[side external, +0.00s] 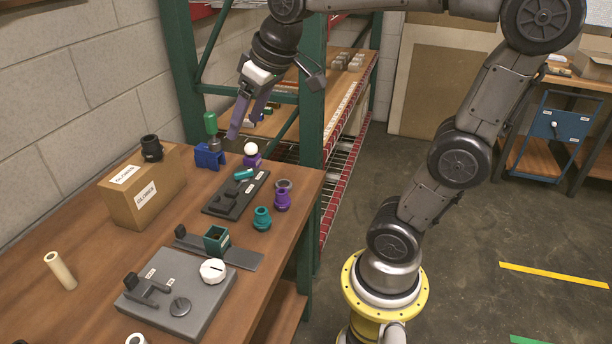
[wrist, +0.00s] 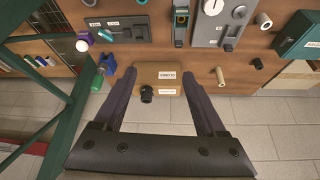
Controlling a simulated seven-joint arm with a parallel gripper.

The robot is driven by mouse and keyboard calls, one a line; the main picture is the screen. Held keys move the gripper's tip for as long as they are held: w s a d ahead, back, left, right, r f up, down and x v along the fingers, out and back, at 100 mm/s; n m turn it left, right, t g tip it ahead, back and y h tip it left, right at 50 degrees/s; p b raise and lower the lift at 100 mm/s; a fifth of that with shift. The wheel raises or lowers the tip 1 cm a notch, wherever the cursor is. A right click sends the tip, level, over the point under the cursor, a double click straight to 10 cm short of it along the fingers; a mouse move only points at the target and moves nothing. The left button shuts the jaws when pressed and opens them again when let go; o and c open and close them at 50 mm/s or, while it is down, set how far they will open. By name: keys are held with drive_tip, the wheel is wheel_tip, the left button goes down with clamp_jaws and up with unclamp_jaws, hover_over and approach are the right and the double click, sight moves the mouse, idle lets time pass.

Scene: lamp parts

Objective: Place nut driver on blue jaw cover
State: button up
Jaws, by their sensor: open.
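The nut driver appears to be the green-handled tool (side external: 211,123) with a grey lower end, upright at the back of the bench. The blue jaw cover (side external: 209,156) is the blue block at its foot. The tool seems to stand on or in the block; the exact contact is hidden. In the wrist view the green handle (wrist: 98,80) and blue block (wrist: 109,63) show side by side, left of my fingers. My gripper (side external: 246,128) is open and empty, above the bench and just right of the tool in the side view. It also shows in the wrist view (wrist: 158,70).
A cardboard box (side external: 143,192) with a black fitting (side external: 151,147) on top stands left of the blue block. A purple holder with a white ball (side external: 251,150) is to its right. A black tray (side external: 235,197) and grey plate (side external: 180,295) lie nearer.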

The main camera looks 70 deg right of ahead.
drive_tip(key=s+a+f, duration=0.2)
drive_tip(key=s+f, duration=0.1)
drive_tip(key=s, duration=0.3)
drive_tip(key=s+a+f+n, duration=0.1)
drive_tip(key=s+a+f, duration=0.1)
drive_tip(key=s+f, duration=0.2)
drive_tip(key=s, duration=0.2)
drive_tip(key=shift+s+a+f+y, duration=0.15)
drive_tip(key=shift+s+a+y, duration=0.1)
drive_tip(key=shift+s+y, duration=0.05)
idle(0.4)
